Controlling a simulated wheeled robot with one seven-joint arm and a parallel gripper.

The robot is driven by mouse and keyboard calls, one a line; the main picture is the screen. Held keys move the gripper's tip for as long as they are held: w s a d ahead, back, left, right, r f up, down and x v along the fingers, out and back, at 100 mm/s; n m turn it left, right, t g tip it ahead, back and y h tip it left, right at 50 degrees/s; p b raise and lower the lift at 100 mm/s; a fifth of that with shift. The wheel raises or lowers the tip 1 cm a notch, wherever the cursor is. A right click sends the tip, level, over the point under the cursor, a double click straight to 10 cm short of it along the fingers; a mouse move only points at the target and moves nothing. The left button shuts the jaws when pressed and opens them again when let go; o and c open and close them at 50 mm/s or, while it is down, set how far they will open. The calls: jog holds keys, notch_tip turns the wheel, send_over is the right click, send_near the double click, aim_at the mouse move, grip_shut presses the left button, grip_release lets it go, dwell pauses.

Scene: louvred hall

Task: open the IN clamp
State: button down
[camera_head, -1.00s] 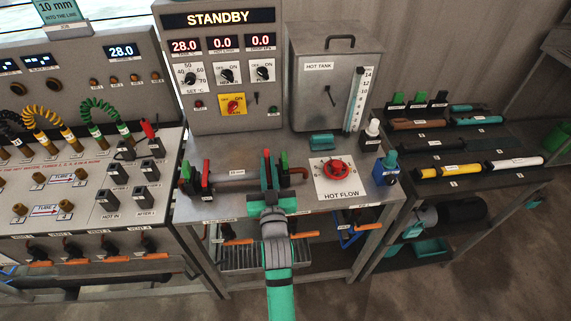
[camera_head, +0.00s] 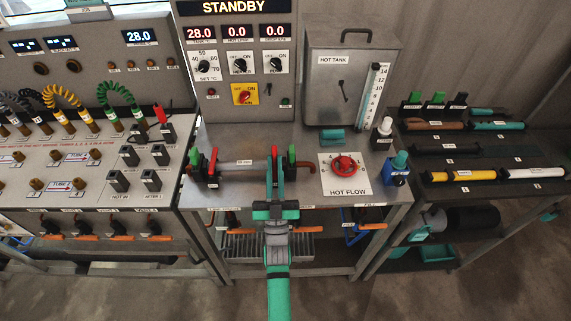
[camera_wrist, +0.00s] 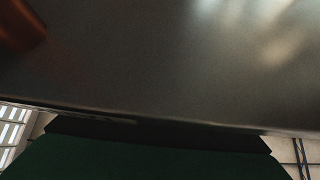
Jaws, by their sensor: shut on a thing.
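A horizontal grey test pipe (camera_head: 240,168) lies across the bench top, with a clamp at each end. The left clamp has a red lever (camera_head: 213,163) standing upright, beside a green part (camera_head: 194,158). The right clamp has a red lever (camera_head: 274,155) and a green part (camera_head: 291,155). The small clamp labels are too blurred to tell which reads IN. My gripper (camera_head: 275,170) is at the right clamp, its narrow fingers shut on that red lever. The fingers partly hide the lever and clamp.
A HOT FLOW panel with a red knob (camera_head: 344,164) and a blue bottle-like item (camera_head: 397,168) stand right of the clamp. The STANDBY console (camera_head: 236,60) and hot tank (camera_head: 346,80) rise behind. A black tool shelf (camera_head: 470,150) is at the right.

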jog(key=shift+s+t, duration=0.15)
jog(key=shift+t, duration=0.15)
jog(key=c, duration=2)
grip_release()
jog(key=shift+c, duration=0.2)
jog(key=v, duration=1)
jog(key=shift+s+f, duration=0.25)
jog(key=shift+s, duration=0.05)
